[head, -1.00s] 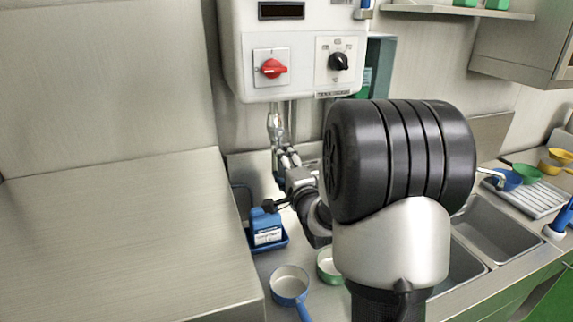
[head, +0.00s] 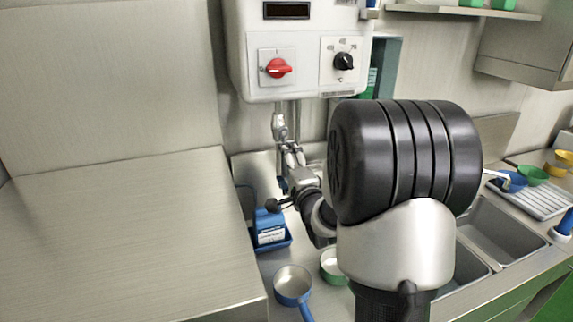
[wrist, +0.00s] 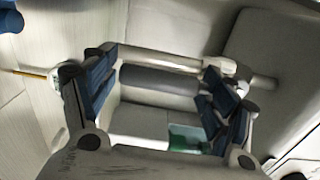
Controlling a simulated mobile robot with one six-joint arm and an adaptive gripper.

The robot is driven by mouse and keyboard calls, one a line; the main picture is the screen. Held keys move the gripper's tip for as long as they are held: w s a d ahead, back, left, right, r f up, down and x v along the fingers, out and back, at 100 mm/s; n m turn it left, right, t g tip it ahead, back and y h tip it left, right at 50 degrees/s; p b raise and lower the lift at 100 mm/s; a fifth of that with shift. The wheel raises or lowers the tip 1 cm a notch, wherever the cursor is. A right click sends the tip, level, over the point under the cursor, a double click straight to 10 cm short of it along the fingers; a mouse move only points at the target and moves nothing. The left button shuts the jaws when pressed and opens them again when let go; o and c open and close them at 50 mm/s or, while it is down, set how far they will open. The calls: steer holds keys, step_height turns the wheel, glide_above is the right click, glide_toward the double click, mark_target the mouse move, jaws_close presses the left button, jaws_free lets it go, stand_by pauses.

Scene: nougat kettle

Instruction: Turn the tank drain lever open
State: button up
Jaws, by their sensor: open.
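I cannot pick out the tank drain lever for certain in either view. My gripper (head: 280,128) is below the white control box in the head view, close to the pipes under it. In the wrist view my gripper (wrist: 160,70) is open, its blue-padded fingers spread left and right. A grey cylinder (wrist: 160,82) and a pale pipe (wrist: 170,60) cross the space between the fingers. I cannot tell whether the fingers touch either one. My dark wrist and arm hide much of the area behind them in the head view.
The control box (head: 300,88) carries a red rotary switch (head: 279,68) and a black knob (head: 344,61). A blue container (head: 269,228) and a blue-handled pan (head: 292,284) are on the counter below. Sinks (head: 505,228) are right; a bare steel surface (head: 120,230) is left.

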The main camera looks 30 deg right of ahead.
steer(key=v, duration=0.7)
steer(key=shift+s, duration=0.25)
stand_by(0.4)
